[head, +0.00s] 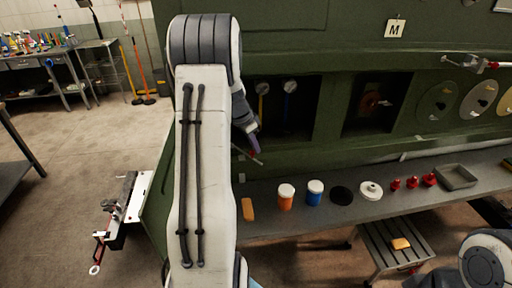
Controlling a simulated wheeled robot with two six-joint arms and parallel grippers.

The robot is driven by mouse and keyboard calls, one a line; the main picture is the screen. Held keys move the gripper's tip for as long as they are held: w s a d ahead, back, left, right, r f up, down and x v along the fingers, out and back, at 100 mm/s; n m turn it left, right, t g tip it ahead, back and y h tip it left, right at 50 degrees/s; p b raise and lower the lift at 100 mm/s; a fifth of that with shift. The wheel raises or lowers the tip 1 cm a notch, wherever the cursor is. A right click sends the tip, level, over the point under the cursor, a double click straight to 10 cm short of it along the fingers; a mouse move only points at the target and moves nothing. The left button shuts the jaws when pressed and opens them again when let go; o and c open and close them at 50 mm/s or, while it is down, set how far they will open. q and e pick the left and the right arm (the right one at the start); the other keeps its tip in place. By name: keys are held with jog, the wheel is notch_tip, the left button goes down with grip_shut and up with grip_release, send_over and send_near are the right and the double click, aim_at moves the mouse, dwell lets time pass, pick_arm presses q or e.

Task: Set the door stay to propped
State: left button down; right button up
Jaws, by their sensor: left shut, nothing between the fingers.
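My left arm crosses the view, and my left gripper (254,147) is shut and empty, partly hidden behind the arm, in front of the green fuselage wall (350,40). Behind is an open recess (300,108) with two round-headed items.
A grey shelf (330,218) below the wall holds an orange jar (286,197), a blue jar (315,193), dark and white discs, red pieces and a grey tray (456,177). A step stool (385,245) stands below. A red-and-silver fixture (112,220) juts out at left.

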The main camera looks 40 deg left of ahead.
aim_at(241, 151)
pick_arm(q)
jog(key=shift+s, duration=0.1)
jog(key=s+m+b, duration=0.1)
jog(key=b, duration=0.1)
jog(key=shift+s+f+b, duration=0.1)
jog(key=shift+f+b, duration=0.1)
jog(key=shift+b, duration=0.2)
jog(key=shift+s+a+m+h+b, duration=0.15)
jog(key=shift+s+m+h+b, duration=0.35)
jog(key=shift+m+b, duration=0.3)
jog(key=shift+s+a+r+b, duration=0.1)
jog(key=shift+s+a+b, duration=0.15)
jog(key=shift+s+b, duration=0.4)
jog(key=shift+s+a+r+b, duration=0.1)
jog(key=shift+s+a+b, duration=0.1)
jog(key=shift+s+b, duration=0.4)
jog(key=shift+s, duration=0.15)
